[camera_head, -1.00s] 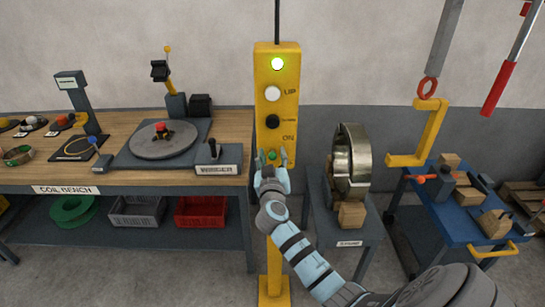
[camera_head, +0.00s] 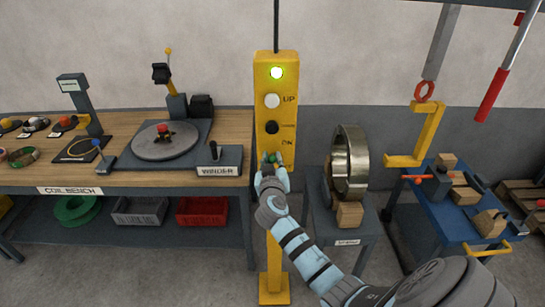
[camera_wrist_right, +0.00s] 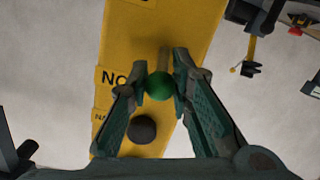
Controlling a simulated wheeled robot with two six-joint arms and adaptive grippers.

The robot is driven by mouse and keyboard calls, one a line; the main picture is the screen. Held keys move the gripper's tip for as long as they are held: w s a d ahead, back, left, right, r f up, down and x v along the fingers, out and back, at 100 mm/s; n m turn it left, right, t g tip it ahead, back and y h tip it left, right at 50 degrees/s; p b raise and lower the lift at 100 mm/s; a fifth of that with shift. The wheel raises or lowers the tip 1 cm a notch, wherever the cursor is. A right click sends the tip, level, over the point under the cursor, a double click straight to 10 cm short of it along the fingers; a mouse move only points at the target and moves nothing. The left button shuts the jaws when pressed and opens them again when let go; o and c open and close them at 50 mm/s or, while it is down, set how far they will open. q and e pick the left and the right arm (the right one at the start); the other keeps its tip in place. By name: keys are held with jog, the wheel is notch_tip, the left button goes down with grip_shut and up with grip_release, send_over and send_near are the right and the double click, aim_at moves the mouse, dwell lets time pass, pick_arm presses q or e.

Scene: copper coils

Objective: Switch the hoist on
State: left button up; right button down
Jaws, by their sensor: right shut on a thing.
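The yellow hoist control post (camera_head: 262,90) stands upright in the middle of the head view. My left gripper is not in view.
The coil bench (camera_head: 110,178) is on the left, with a winder disc (camera_head: 150,150) and small items. A metal coil (camera_head: 358,165) stands on a grey stand right of the post. A blue cart (camera_head: 450,230) and yellow hook (camera_head: 428,130) are farther right.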

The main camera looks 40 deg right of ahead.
jog(key=c, duration=1.4)
grip_release()
jog(key=shift+w, duration=0.1)
jog(key=v, duration=1.2)
